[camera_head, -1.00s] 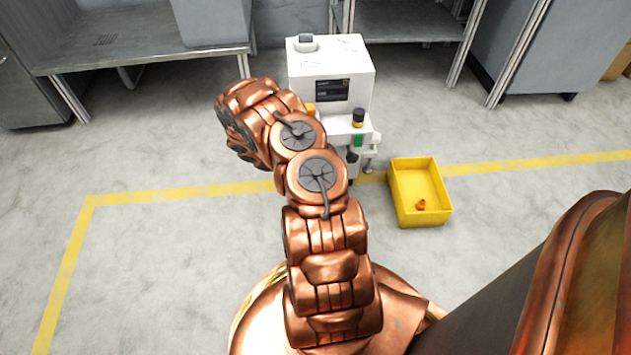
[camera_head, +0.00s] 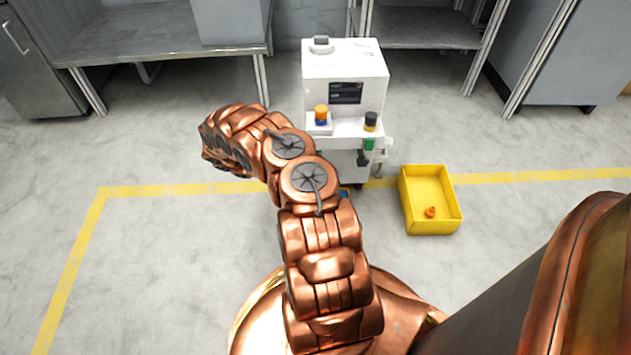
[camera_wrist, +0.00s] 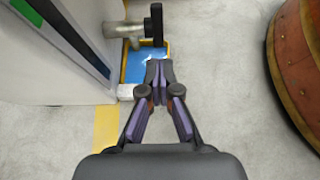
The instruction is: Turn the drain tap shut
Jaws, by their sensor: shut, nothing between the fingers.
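In the wrist view a grey metal drain tap (camera_wrist: 122,30) sticks out from the white machine's side. Its black handle (camera_wrist: 157,24) stands at the tap's right end, along the picture's vertical. My gripper (camera_wrist: 159,76) is shut and empty, its fingertips just below the handle in the picture. I see a gap between them, but cannot tell the depth. In the head view the white machine (camera_head: 345,62) stands beyond my arm. My gripper is hidden there, and I cannot make out the tap for certain.
A blue tray (camera_wrist: 143,65) with a yellow edge lies below the tap. A yellow bin (camera_head: 430,185) with a small orange piece (camera_head: 430,212) stands right of the machine. An orange-and-blue container (camera_head: 321,115) and a black-capped one (camera_head: 371,121) sit on the machine's ledge. Floor at left is clear.

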